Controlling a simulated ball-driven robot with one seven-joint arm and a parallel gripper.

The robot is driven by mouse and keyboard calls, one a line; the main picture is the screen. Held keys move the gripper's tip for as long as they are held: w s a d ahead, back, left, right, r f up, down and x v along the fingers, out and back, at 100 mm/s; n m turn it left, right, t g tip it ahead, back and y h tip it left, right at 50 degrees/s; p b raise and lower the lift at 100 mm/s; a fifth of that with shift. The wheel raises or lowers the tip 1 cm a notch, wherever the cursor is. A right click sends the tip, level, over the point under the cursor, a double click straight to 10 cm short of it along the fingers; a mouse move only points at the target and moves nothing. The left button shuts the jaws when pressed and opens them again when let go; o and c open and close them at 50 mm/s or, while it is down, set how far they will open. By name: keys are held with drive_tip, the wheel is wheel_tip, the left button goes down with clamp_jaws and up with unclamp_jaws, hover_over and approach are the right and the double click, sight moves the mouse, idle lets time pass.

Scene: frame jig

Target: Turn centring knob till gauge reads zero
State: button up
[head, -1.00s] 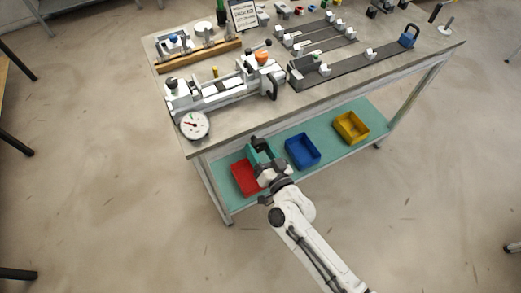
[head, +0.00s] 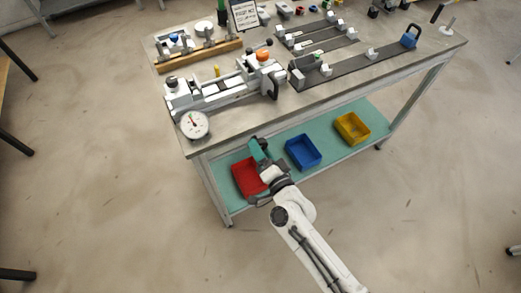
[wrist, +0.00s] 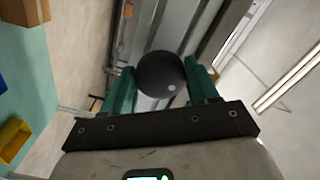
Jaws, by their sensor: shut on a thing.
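A white dial gauge (head: 194,124) stands at the front left corner of the bench, by the end of the white frame jig (head: 215,92). Its red needle points roughly upward; its numbers are too small to read. My gripper (head: 259,150) is beside the bench's front edge, in front of the jig. In the wrist view a round black knob (wrist: 161,74) sits between my two teal fingers (wrist: 163,90), which are shut on it. In the head view I cannot make the knob out clearly beside my fingers.
Red (head: 247,178), blue (head: 303,152) and yellow (head: 352,129) bins stand on the green lower shelf, close to my gripper and arm. The jig also carries an orange knob (head: 263,56). Dark rails (head: 350,68) lie at the right. The floor in front is clear.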

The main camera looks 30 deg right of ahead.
idle(0.3)
drive_tip(key=o, duration=1)
drive_tip(key=s+b, duration=0.2)
drive_tip(key=s, duration=0.8)
drive_tip(key=shift+s, duration=0.4)
